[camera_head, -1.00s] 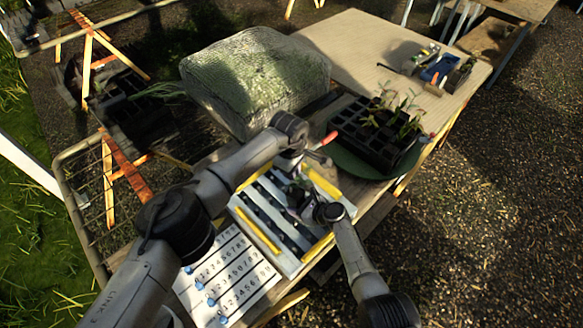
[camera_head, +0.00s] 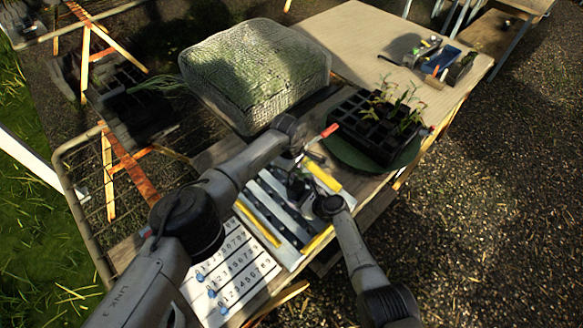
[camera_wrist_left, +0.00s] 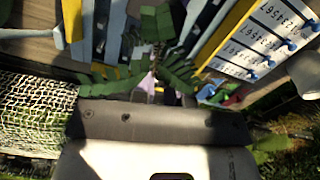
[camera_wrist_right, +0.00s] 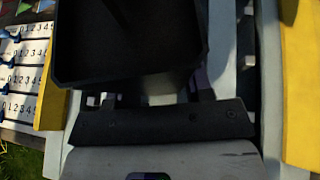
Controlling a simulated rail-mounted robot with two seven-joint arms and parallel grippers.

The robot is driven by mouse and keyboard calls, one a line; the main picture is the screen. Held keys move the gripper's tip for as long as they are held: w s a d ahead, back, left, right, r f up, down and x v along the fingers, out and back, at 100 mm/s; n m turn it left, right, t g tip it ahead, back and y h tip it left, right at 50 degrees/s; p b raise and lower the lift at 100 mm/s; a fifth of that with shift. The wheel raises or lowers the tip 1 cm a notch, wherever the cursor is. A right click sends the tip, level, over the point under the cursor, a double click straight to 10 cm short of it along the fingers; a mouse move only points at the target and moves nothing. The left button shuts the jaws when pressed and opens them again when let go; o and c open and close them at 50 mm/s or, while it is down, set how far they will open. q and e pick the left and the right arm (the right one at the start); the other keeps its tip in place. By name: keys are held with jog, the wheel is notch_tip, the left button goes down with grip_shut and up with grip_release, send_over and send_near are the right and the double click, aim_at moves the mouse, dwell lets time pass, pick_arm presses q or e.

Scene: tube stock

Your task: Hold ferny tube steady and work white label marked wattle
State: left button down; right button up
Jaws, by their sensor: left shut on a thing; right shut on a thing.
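The ferny tube is a black square pot (camera_wrist_right: 125,40), close and large in the right wrist view. Its green ferny foliage (camera_wrist_left: 175,72) spreads around the left fingers in the left wrist view. My right gripper (camera_head: 312,200) is shut on the tube from the side, over the slatted tray (camera_head: 272,234). My left gripper (camera_head: 303,166) is above it at the foliage, shut on a small pale piece (camera_wrist_left: 148,82) that looks like the white label. Its writing cannot be read, and foliage and fingers hide most of it.
A number board (camera_head: 236,268) with blue pins lies left of the tray. Yellow bars (camera_head: 322,175) line the tray. A black cell tray of seedlings (camera_head: 375,128) stands on a green round base behind right. A mesh-covered block (camera_head: 255,70) stands behind. The far table (camera_head: 385,35) is largely clear.

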pick_arm(q)
jog(key=shift+f, duration=0.25)
dwell(0.4)
jog(key=c, duration=1.1)
grip_release()
jog(key=shift+o, duration=0.2)
notch_tip(320, 180, up, 12)
jog(key=shift+w+a, duration=0.15)
jog(key=shift+a, duration=0.1)
pick_arm(e)
jog(key=o, duration=0.8)
